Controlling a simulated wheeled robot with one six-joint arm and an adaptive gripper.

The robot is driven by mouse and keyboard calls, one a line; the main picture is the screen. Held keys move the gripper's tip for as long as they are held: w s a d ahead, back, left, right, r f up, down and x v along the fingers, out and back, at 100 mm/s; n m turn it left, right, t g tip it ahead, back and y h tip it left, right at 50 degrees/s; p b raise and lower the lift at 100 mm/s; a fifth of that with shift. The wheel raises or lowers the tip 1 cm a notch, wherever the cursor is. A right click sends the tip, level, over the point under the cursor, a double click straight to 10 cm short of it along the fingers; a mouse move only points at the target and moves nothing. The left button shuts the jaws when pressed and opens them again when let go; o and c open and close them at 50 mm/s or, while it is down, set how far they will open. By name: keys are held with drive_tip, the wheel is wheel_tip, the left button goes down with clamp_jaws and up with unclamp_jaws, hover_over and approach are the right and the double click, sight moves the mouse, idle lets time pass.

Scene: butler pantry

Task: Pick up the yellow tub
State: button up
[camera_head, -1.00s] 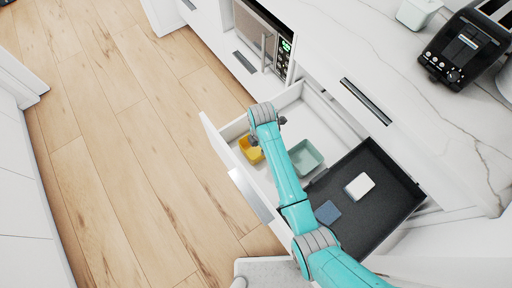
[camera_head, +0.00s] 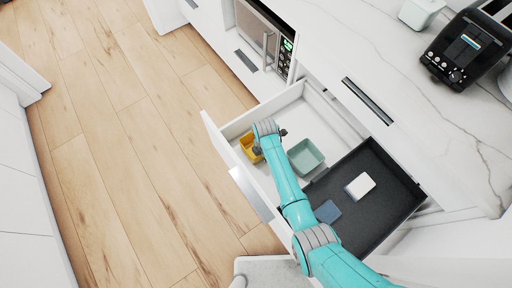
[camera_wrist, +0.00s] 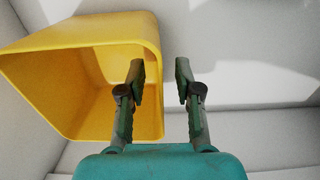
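The yellow tub (camera_head: 248,146) sits in the left part of the open white drawer, partly covered by my wrist in the head view. In the wrist view the yellow tub (camera_wrist: 85,75) fills the upper left, with its open, empty inside showing. My gripper (camera_wrist: 160,78) is open and empty. Its left finger overlaps the tub's inside in the picture and its right finger is past the tub's right wall, so that wall's edge lies between them. I cannot tell whether either finger touches it. In the head view my gripper (camera_head: 258,150) is mostly hidden under my wrist.
A pale green tub (camera_head: 306,157) stands right of my arm in the white drawer (camera_head: 213,132). A dark tray (camera_head: 375,200) holds a white block (camera_head: 360,186) and a blue piece (camera_head: 327,212). The drawer walls are close to the yellow tub.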

clamp_jaws()
